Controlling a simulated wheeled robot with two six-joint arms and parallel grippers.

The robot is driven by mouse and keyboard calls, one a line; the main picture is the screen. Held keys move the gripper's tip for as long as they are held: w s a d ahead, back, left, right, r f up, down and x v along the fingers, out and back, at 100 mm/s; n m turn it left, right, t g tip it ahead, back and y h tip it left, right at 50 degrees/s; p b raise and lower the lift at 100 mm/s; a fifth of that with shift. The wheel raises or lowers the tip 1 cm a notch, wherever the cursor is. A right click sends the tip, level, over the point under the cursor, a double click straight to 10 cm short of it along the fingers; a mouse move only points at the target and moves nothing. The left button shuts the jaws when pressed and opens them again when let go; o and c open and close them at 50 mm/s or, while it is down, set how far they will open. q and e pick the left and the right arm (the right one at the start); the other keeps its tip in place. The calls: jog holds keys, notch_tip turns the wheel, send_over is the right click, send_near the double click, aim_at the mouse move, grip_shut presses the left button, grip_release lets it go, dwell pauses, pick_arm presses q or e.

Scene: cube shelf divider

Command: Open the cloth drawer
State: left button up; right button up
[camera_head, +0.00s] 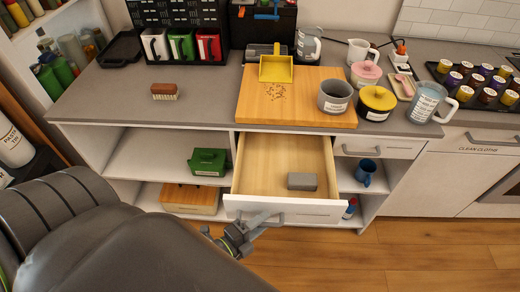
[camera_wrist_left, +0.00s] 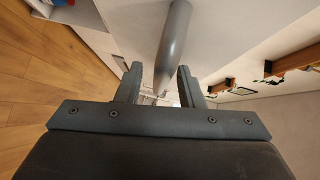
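A wooden-bottomed drawer (camera_head: 265,175) with a white front (camera_head: 320,212) stands pulled out under the counter's middle. A small grey block (camera_head: 301,181) lies inside it. The small label on its front is unreadable. My left gripper (camera_head: 245,232) is low at the left part of this front, by its grey handle (camera_head: 262,217). In the left wrist view the fingers (camera_wrist_left: 160,80) are apart, with the grey handle bar (camera_wrist_left: 174,45) running between them; I cannot tell whether they touch it. A closed white front at the right has a label reading "CLEAN CLOTHS" (camera_head: 478,150). My right gripper is out of view.
The counter (camera_head: 205,100) holds a brush (camera_head: 164,91), a cutting board (camera_head: 255,112) with a yellow dustpan (camera_head: 276,69), and pots and mugs. A green box (camera_head: 208,161) and a wooden box (camera_head: 190,199) sit on the open shelves at left. The floor (camera_head: 430,260) in front is clear.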

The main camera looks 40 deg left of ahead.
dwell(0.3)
pick_arm(q)
jog(key=b+v, duration=0.5)
jog(key=v, duration=1.2)
jog(key=shift+s, duration=0.25)
jog(key=a+f+n+g+y, duration=0.3)
jog(key=f+n, duration=0.3)
jog(key=f, duration=0.7)
jog(key=a+f+n+g+y, duration=0.25)
jog(key=a+f+n, duration=0.2)
jog(key=f, duration=0.75)
jog(key=s+d+f+n+g, duration=0.1)
jog(key=s+f+n+g, duration=0.3)
jog(key=f, duration=0.4)
jog(key=s+d+f+n+g, duration=0.1)
jog(key=s+f+n+g, duration=0.4)
jog(key=f, duration=0.4)
jog(key=shift+s, duration=0.3)
